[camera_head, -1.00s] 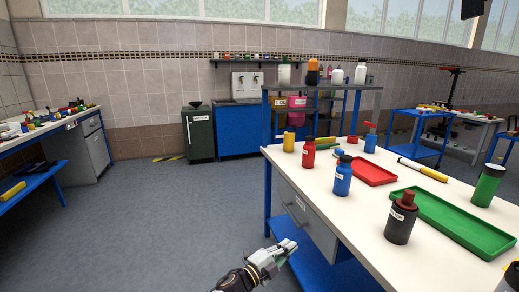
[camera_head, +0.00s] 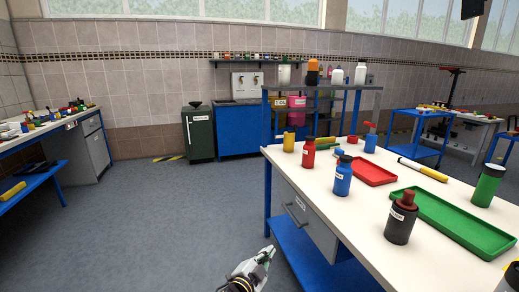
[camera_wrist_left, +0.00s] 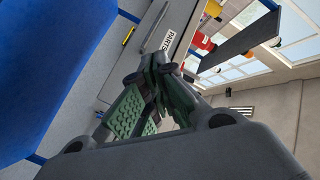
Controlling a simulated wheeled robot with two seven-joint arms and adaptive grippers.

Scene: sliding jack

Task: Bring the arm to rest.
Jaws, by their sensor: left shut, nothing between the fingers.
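My left gripper (camera_head: 264,256) shows at the bottom edge of the head view, in front of and left of the workbench. It is shut and empty, apart from the bench. In the left wrist view its green-padded fingers (camera_wrist_left: 158,88) are together with nothing between them. Most of my left arm is below the head view. My right gripper is not in view.
The white workbench (camera_head: 290,160) carries several bottles, a red tray (camera_head: 373,171) and a green tray (camera_head: 455,222). Its grey drawer (camera_head: 304,216) appears shut, with a blue lower shelf (camera_head: 300,255) beneath. Open floor (camera_head: 160,220) lies left of the gripper.

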